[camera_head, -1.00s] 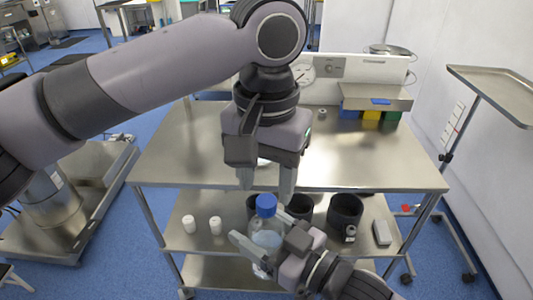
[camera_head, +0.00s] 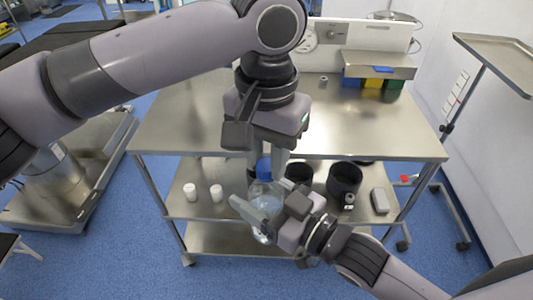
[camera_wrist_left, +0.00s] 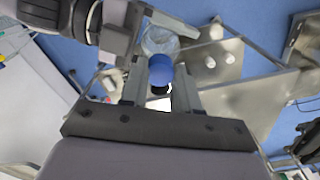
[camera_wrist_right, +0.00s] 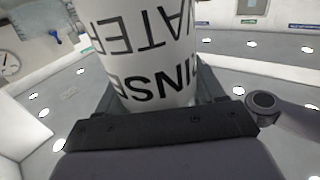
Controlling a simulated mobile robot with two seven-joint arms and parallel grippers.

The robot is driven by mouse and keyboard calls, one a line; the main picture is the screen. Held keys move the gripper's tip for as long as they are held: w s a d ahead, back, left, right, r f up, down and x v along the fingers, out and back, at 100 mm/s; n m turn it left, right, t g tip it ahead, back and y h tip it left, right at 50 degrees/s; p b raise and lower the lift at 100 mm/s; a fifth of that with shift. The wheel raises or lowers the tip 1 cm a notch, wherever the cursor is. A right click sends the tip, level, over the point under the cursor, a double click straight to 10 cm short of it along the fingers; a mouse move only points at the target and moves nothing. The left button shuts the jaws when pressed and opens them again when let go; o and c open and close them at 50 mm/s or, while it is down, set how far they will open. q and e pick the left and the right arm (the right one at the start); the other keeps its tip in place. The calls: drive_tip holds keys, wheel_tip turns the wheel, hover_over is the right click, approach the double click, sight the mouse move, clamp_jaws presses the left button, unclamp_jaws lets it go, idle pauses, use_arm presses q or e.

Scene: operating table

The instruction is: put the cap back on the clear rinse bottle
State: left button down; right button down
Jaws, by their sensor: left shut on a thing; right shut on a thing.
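The clear rinse bottle (camera_head: 262,236) is upright in front of the cart's near edge, its body between the fingers of my right gripper (camera_head: 264,208), which is shut on it. In the right wrist view its white label (camera_wrist_right: 150,70) with black lettering fills the space between the fingers. The blue cap (camera_head: 263,168) is at the top of the bottle, between the fingers of my left gripper (camera_head: 267,160), which is shut on it from above. The left wrist view shows the cap (camera_wrist_left: 160,72) in line with the bottle (camera_wrist_left: 160,40); whether it is fully seated I cannot tell.
The steel cart's top (camera_head: 200,130) is mostly bare near the front. Its lower shelf holds two white containers (camera_head: 190,191) (camera_head: 216,193), black round bins (camera_head: 344,181) and a grey box (camera_head: 380,201). A tray stand (camera_head: 500,60) is at the right.

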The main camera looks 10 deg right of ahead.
use_arm(q)
drive_tip(key=m, duration=0.5)
drive_tip(key=shift+m, duration=0.4)
drive_tip(key=m, duration=0.4)
drive_tip(key=shift+m, duration=0.4)
drive_tip(key=c, duration=0.8)
unclamp_jaws()
drive_tip(key=shift+o, duration=0.2)
wheel_tip(320, 180, up, 12)
drive_tip(key=shift+f, duration=0.15)
